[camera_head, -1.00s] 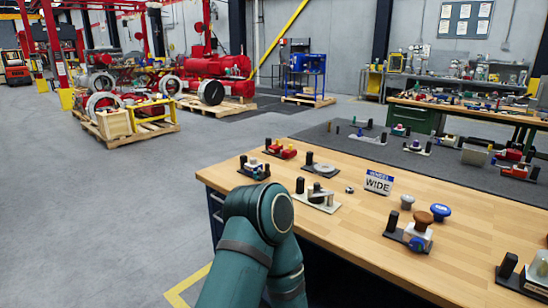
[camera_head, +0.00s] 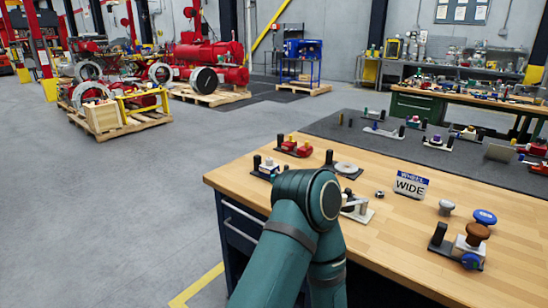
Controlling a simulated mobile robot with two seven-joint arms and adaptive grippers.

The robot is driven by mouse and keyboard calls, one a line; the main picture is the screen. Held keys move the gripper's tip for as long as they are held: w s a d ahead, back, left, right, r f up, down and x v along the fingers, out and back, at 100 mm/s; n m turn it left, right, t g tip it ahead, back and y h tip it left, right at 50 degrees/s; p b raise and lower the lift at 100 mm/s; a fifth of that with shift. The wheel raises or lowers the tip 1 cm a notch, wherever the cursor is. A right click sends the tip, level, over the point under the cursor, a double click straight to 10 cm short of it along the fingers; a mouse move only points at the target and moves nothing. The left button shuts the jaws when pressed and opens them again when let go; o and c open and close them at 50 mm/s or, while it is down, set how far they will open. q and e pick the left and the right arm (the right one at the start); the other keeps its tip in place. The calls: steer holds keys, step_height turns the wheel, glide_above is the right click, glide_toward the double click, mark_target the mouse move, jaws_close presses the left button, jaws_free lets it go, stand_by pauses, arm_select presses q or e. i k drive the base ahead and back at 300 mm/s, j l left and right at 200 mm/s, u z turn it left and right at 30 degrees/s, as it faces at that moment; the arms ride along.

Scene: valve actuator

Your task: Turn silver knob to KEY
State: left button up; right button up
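A small silver-grey knob (camera_head: 446,207) stands on the wooden workbench (camera_head: 385,238), right of the WIDE sign. Near it are a blue round knob (camera_head: 485,216) and a valve unit with a brown knob (camera_head: 478,231) on a dark base with a black post. Another valve unit with silver parts (camera_head: 357,208) is partly hidden behind my teal arm. I cannot tell which silver part the task means, and no KEY label is readable. Neither gripper is in view; only bent teal arm links of mine show at the bottom middle.
The WHEEL WIDE sign (camera_head: 410,183) stands mid-bench. A red valve unit (camera_head: 295,148) and a grey disc unit (camera_head: 343,168) sit toward the back left. A cluttered second bench (camera_head: 470,105) is behind. The floor left of the workbench is clear.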

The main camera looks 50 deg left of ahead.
mark_target(269, 161)
steer(key=j+z, duration=0.2)
steer(key=j, duration=1.8)
steer(key=k, duration=0.05)
